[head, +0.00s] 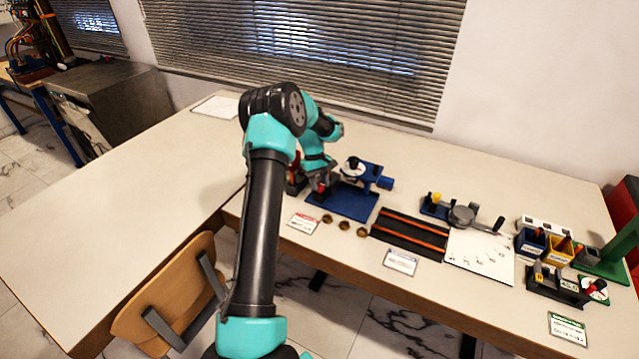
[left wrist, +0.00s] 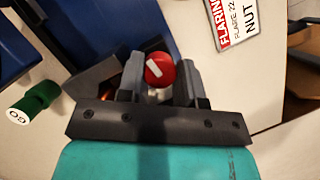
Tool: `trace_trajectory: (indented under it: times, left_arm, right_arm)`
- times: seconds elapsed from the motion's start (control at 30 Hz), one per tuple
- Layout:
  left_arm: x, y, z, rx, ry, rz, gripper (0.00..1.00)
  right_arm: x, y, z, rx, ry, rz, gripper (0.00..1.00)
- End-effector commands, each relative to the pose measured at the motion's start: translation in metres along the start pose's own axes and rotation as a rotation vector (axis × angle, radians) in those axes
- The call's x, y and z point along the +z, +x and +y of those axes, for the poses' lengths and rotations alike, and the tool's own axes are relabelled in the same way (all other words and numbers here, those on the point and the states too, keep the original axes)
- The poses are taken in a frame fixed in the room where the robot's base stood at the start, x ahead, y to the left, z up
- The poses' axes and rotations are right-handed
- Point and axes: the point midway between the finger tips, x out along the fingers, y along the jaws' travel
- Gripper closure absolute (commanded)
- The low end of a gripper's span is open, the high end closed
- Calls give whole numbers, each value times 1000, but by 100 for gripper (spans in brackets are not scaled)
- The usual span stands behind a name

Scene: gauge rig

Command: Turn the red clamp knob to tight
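The red clamp knob (left wrist: 160,70), a round cap with a white line across its top, sits between the two fingers of my left gripper (left wrist: 160,82) in the left wrist view. A finger lies against each side of the knob with no clear gap. The line on the knob slants in that view. In the head view my left gripper (head: 321,186) reaches down at the left end of the blue base (head: 349,203), and red of the knob shows small beside it. The clamp under the knob is mostly hidden. My right gripper is in neither view.
A white label card (head: 303,223) and several brass nuts (head: 344,226) lie in front of the blue base. A black mat with orange strips (head: 410,233) lies to the right. A green cylinder marked GO (left wrist: 33,103) is left in the wrist view.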

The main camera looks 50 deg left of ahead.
Motion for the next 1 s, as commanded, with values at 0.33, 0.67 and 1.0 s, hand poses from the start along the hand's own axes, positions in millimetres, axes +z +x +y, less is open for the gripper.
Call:
trace_trajectory:
  times: [0.33, 0.67, 1.0]
  left_arm:
    - [0, 0, 0, -17, 40, 0, 90]
    - [0, -1, 1, -64, 155, 1, 90]
    - [0, -1, 1, -63, 153, 1, 57]
  right_arm:
    - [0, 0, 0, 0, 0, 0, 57]
    - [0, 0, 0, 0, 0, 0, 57]
    - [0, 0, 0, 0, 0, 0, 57]
